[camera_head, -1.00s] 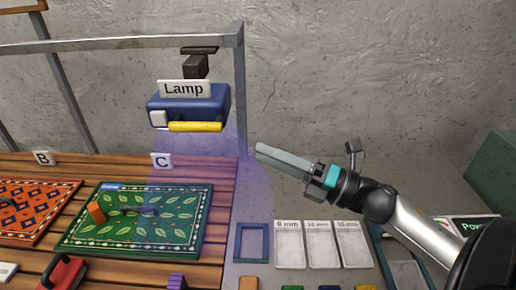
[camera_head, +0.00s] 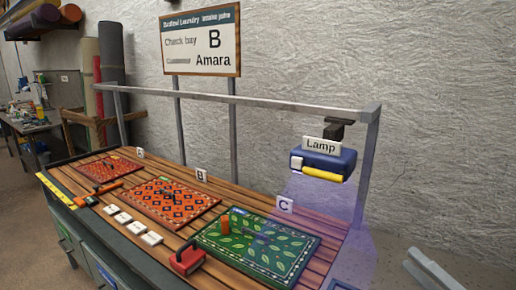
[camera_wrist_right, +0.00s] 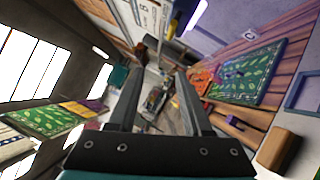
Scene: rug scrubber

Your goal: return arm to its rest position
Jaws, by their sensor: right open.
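My right gripper (camera_head: 432,268) shows at the lower right edge of the head view, with only its fingers in the picture. In the right wrist view its two fingers (camera_wrist_right: 158,100) stand apart with nothing between them. It is to the right of the bench, clear of the rugs and the lamp. The rest of the right arm is outside the head view. My left gripper is not in view.
A wooden bench (camera_head: 255,208) carries a green rug (camera_head: 285,262), two orange-red rugs and a red-handled tool (camera_head: 187,258). A blue lamp (camera_head: 325,163) hangs from a metal rail (camera_head: 250,101) over bay C. A sign (camera_head: 200,42) reads "Check bay B Amara".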

